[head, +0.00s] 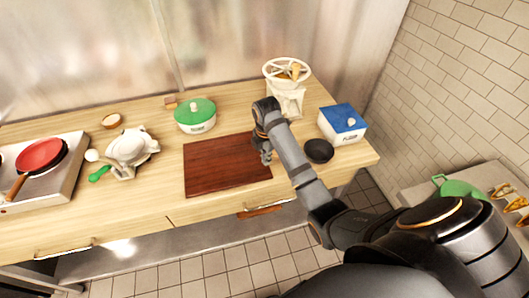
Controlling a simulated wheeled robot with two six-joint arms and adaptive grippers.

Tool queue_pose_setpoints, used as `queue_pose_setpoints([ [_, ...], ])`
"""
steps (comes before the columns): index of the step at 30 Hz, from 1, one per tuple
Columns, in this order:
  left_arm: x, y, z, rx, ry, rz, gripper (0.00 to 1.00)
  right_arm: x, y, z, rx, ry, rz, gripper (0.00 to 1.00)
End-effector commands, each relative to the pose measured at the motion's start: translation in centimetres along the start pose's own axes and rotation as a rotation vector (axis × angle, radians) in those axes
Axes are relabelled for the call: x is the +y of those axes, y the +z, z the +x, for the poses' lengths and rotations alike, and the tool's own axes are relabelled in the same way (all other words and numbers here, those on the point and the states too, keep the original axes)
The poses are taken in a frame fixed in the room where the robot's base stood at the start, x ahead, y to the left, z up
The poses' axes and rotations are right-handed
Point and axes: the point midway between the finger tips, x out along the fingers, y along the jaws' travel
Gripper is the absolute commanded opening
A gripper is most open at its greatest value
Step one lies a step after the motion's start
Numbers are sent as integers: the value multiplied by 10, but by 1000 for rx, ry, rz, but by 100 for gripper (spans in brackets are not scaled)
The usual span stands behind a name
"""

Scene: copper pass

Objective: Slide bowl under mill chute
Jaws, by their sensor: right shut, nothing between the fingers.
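The small dark bowl (319,151) sits on the wooden counter, right of my right forearm and in front of the blue-lidded box. The cream mill (287,97), with a wheel-like rim on top, stands at the back of the counter, behind my right wrist. Its chute cannot be made out, and my arm covers part of its lower front. My right gripper (265,157) points down over the right edge of the cutting board, shut and empty. It is left of the bowl and apart from it. My left gripper is out of view.
The dark red-brown cutting board (225,166) lies mid-counter. A white box with a blue lid (343,123) stands behind the bowl. A green-lidded pot (195,115), a white appliance (130,150) and a stove with a red pan (41,155) are to the left. The counter (365,155) ends just right of the bowl.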

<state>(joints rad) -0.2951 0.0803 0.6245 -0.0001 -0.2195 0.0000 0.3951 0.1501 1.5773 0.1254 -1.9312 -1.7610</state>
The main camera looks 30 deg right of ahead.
Motion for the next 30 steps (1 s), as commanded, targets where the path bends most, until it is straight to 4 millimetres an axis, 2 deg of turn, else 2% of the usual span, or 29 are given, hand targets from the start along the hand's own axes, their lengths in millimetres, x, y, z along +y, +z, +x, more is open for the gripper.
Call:
queue_pose_setpoints([
  [1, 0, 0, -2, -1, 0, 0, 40, 10, 3, -14, 8, -6, -75, 0],
  [4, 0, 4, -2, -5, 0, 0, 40, 22, 7, -31, 26, -23, -213, 0],
  [7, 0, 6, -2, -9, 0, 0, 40, 26, 8, -38, 35, -31, -278, 0],
  [11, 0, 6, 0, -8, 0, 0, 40, 26, 8, -36, 37, -34, -288, 0],
  [14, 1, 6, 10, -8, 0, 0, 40, 25, 8, -25, 36, -33, -287, 0],
  [18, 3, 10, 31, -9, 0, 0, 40, 24, 7, 0, 37, -34, -286, 0],
  [21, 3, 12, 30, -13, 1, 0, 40, 23, 6, 19, 37, -35, -286, 0],
  [23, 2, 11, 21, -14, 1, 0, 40, 22, 6, 26, 38, -37, -285, 0],
  [28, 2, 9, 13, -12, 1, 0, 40, 21, 4, 62, 37, -36, -285, 0],
  [30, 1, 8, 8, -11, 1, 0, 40, 26, 19, 59, 33, -33, -284, 0],
])
